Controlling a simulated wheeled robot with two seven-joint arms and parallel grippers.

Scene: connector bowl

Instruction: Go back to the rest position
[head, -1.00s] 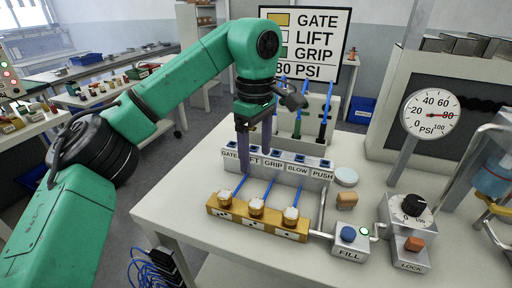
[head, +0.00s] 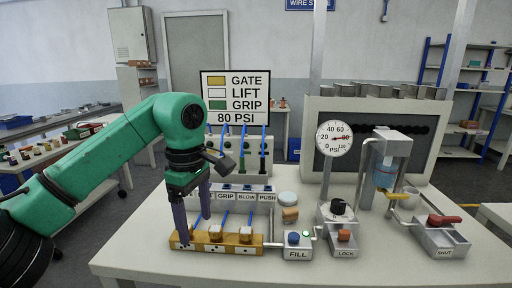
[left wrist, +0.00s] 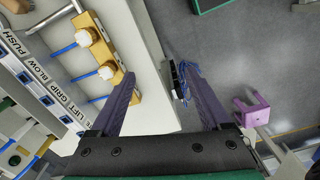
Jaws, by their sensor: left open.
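My left gripper (head: 194,230) is open and empty, its dark purple fingers pointing down at the left end of the yellow manifold block (head: 232,248). In the head view it hides that end of the block and part of the labelled port block (head: 262,197). In the left wrist view the open fingers (left wrist: 163,76) have nothing between them; the bench edge and floor lie below. The yellow block (left wrist: 118,62) is on their left, with white-capped fittings and blue tubes. I cannot tell whether a finger touches it. My right gripper is not in view.
A FILL button box (head: 298,252), a LOCK box (head: 345,250), a gauge (head: 334,138) and a SHUT valve box (head: 440,240) stand to the right on the bench. The sign (head: 235,97) stands behind.

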